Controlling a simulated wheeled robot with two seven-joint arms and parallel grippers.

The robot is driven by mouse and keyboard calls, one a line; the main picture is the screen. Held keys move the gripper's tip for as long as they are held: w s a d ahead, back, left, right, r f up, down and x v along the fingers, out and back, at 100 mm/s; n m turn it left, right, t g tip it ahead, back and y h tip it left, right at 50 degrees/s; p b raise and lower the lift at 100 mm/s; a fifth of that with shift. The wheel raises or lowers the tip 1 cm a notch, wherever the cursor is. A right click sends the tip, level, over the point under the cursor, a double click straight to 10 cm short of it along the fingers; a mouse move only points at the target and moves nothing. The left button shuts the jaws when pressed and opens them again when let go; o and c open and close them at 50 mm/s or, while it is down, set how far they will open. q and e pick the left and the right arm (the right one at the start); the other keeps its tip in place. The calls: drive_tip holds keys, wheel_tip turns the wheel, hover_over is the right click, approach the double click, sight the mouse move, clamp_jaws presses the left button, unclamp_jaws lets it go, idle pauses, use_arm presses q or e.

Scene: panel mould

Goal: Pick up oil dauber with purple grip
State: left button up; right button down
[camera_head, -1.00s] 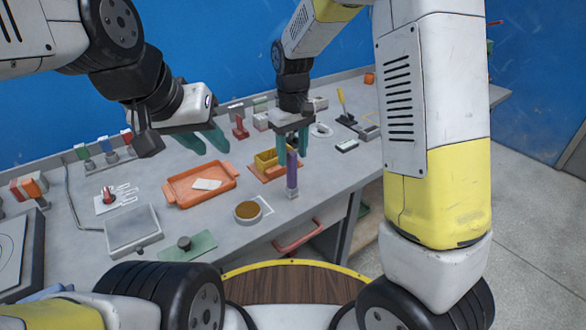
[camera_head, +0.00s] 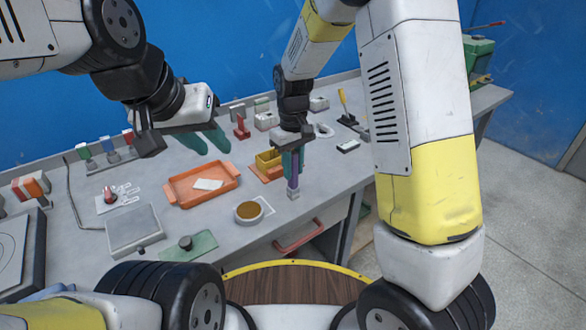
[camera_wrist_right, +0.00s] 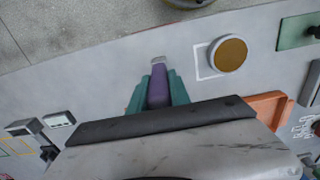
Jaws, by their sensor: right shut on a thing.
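The oil dauber with the purple grip (camera_head: 294,183) stands upright near the front edge of the table, its pale lower end pointing down. My right gripper (camera_head: 292,164) is shut on the purple grip from above. In the right wrist view, the purple grip (camera_wrist_right: 158,90) sits between the two green fingers (camera_wrist_right: 157,92), and the pale end shows beyond them. Whether its lower end touches the table is hard to tell. My left gripper (camera_head: 205,141) is empty above the back of the table, its green fingers apart.
An orange tray (camera_head: 172,197) with a white piece lies left of the dauber. A round dish of brown liquid (camera_head: 249,211) sits near the front edge; it also shows in the right wrist view (camera_wrist_right: 231,53).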

sight(293, 152)
drive_tip(key=shift+r, duration=0.15)
drive_tip(key=shift+r, duration=0.6)
wheel_tip(293, 152, up, 2)
drive_tip(key=shift+r, duration=0.15)
drive_tip(key=s+a+r, duration=0.1)
drive_tip(key=s+a, duration=0.2)
drive_tip(key=s, duration=1.2)
drive_tip(key=shift+s, duration=0.4)
drive_tip(key=shift+r, duration=0.15)
